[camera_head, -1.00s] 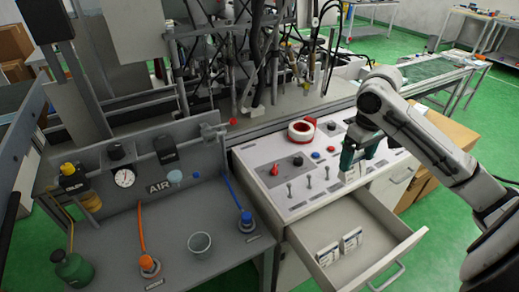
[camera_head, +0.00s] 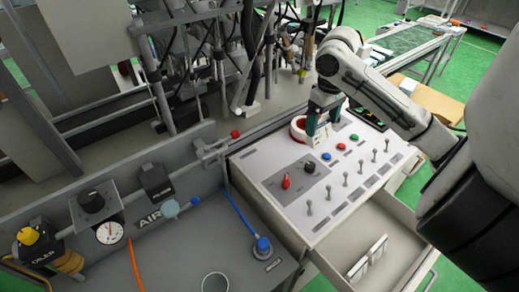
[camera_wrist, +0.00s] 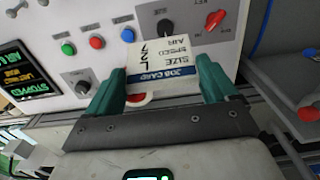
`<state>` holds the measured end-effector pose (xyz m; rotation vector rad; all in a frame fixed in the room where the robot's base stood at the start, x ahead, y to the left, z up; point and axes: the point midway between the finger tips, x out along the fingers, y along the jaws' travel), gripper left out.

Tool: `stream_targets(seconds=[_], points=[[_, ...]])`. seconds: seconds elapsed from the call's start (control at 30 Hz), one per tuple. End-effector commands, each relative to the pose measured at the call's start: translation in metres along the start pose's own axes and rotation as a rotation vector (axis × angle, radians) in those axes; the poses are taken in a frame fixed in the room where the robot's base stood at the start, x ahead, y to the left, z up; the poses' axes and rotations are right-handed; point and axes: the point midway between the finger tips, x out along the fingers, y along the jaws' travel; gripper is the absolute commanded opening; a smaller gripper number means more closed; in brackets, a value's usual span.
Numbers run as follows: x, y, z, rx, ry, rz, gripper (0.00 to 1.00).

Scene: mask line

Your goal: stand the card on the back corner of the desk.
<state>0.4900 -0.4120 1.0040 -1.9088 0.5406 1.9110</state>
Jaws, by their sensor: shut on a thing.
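The job card (camera_wrist: 160,62), white with a blue band and print reading "SIZE", "SPEED" and "AIR", is between the teal fingers of my gripper (camera_wrist: 160,75) in the wrist view. My gripper is shut on it. In the head view my gripper (camera_head: 318,122) is over the back of the white desk (camera_head: 270,172), beside the red and white ring (camera_head: 299,128). The card is hard to make out there. Part of the ring shows below the card in the wrist view (camera_wrist: 138,100). I cannot tell whether the card touches the desk top.
The desk top carries a red knob (camera_head: 286,182), coloured buttons and several toggle levers (camera_head: 309,207). The drawer (camera_head: 400,235) stands open with two small cards (camera_head: 367,260) in it. A grey air bench (camera_head: 185,235) is to the left; machinery stands behind.

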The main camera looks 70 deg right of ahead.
Motion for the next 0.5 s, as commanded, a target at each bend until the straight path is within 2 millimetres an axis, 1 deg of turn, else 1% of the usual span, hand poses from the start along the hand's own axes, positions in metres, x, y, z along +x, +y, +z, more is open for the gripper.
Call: stream_targets(seconds=[0.17, 0.43, 0.5], points=[[0.014, -0.023, -0.022, -0.006, -0.002, -0.005, 0.56], [0.042, -0.065, -0.065, -0.006, -0.002, -0.004, 0.56], [0.058, -0.072, -0.072, -0.003, -0.003, -0.005, 0.56]])
